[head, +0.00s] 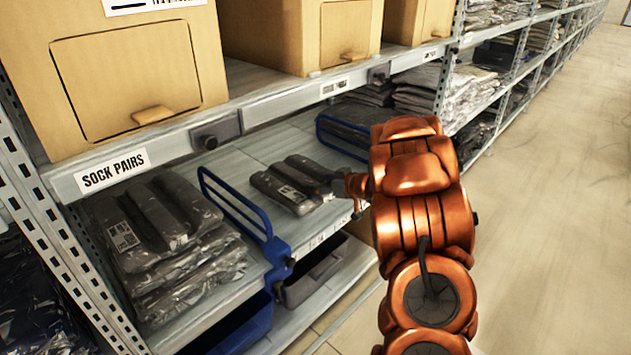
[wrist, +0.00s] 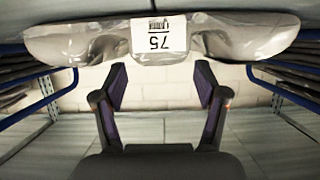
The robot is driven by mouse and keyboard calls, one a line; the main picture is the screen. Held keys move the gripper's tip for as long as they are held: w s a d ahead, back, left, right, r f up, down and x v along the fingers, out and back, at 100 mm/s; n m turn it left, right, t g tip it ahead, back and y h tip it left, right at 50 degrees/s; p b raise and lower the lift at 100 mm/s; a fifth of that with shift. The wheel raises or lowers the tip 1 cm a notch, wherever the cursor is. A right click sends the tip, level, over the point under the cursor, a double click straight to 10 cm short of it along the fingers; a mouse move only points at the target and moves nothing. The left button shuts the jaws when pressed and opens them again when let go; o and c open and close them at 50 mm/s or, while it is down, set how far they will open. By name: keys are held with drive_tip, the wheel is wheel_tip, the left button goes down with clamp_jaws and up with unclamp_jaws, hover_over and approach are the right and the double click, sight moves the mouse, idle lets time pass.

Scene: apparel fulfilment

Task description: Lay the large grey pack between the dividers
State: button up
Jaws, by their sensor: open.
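The large grey pack (head: 287,187), in clear wrapping with a white label, lies on the middle shelf between two blue dividers, the near one (head: 240,205) and the far one (head: 345,138). In the wrist view the grey pack (wrist: 85,38) spans the top of the picture, its label reading 75 upside down. My gripper (wrist: 161,70) is open, with its two dark fingers apart and nothing seen between them. In the head view my gripper is at the pack's right end, mostly hidden by my arm. Whether the fingers touch the pack I cannot tell.
A stack of grey packs (head: 170,235) lies left of the near divider. More packs (head: 435,92) lie beyond the far divider. Cardboard boxes (head: 130,75) stand on the shelf above, and its metal edge (head: 255,112) overhangs the bay. The aisle floor (head: 545,210) is clear.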

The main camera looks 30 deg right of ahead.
drive_tip(key=v, duration=0.3)
drive_tip(key=p+v, duration=0.1)
drive_tip(key=v, duration=0.3)
drive_tip(key=shift+s+d+r+p, duration=0.15)
drive_tip(key=shift+r+p, duration=0.15)
drive_tip(key=shift+r, duration=0.25)
drive_tip(key=shift+s+d+r, duration=0.1)
drive_tip(key=shift+s+r, duration=0.1)
drive_tip(key=shift+s, duration=0.3)
wheel_tip(320, 180, up, 5)
drive_tip(key=w+d+m+g+h, duration=0.1)
drive_tip(key=d+m+g+h, duration=0.15)
drive_tip(key=h, duration=0.35)
drive_tip(key=s+a+m+g+h, duration=0.2)
drive_tip(key=s+a+g+h, duration=0.1)
drive_tip(key=s, duration=0.3)
drive_tip(key=s+a+f+n+g+y, duration=0.2)
drive_tip(key=s+a+g+y, duration=0.4)
drive_tip(key=s+a, duration=2.4)
drive_tip(key=s+g, duration=0.3)
drive_tip(key=g, duration=0.2)
drive_tip(key=shift+a+f, duration=0.25)
drive_tip(key=shift+r, duration=0.1)
